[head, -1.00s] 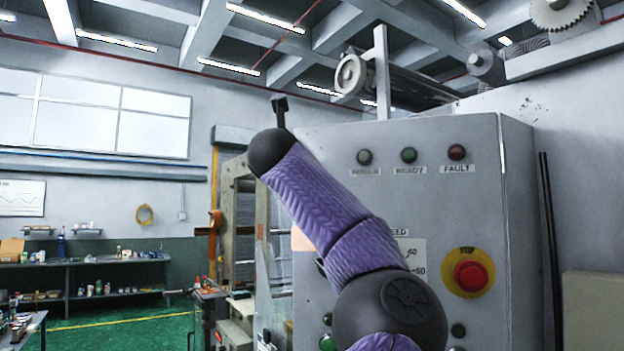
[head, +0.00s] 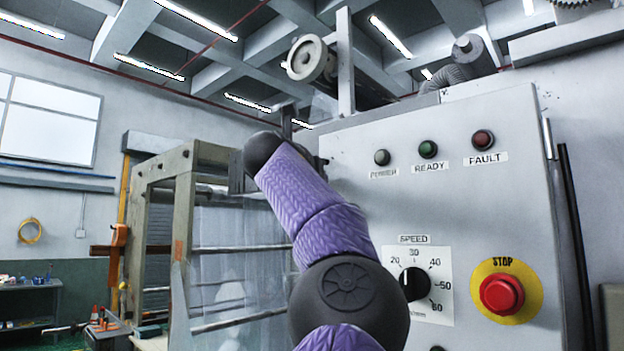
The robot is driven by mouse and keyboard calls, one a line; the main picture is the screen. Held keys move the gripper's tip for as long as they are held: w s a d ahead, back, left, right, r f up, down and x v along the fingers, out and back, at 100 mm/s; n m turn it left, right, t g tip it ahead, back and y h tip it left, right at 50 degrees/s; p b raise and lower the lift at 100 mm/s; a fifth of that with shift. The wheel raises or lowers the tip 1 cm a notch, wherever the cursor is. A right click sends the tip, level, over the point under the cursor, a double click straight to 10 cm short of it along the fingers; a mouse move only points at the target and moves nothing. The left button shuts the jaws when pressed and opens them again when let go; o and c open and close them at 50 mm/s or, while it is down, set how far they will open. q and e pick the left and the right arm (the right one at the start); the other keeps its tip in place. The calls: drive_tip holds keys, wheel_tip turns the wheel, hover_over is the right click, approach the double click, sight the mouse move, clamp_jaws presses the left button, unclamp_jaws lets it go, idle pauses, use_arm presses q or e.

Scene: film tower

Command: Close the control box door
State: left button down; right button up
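The control box (head: 440,190) fills the right half of the head view. Its grey front carries POWER, READY and FAULT lamps, a speed dial (head: 415,284) and a red stop button (head: 502,294) on a yellow disc. Which panel is the door, and how far it stands open, I cannot tell. My purple arm, which I take as the right one, rises from the bottom middle and leans up-left across the box's left edge. A thin dark part of my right gripper (head: 286,121) shows above the black wrist; its fingers are not clear. My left gripper is out of view.
A machine frame (head: 184,240) with rollers and clear film stands left of the box, behind my arm. An orange-handled part (head: 119,236) is on its left side. Dark vertical rods (head: 575,230) run along the box's right side. A low shelf (head: 30,285) stands far left.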

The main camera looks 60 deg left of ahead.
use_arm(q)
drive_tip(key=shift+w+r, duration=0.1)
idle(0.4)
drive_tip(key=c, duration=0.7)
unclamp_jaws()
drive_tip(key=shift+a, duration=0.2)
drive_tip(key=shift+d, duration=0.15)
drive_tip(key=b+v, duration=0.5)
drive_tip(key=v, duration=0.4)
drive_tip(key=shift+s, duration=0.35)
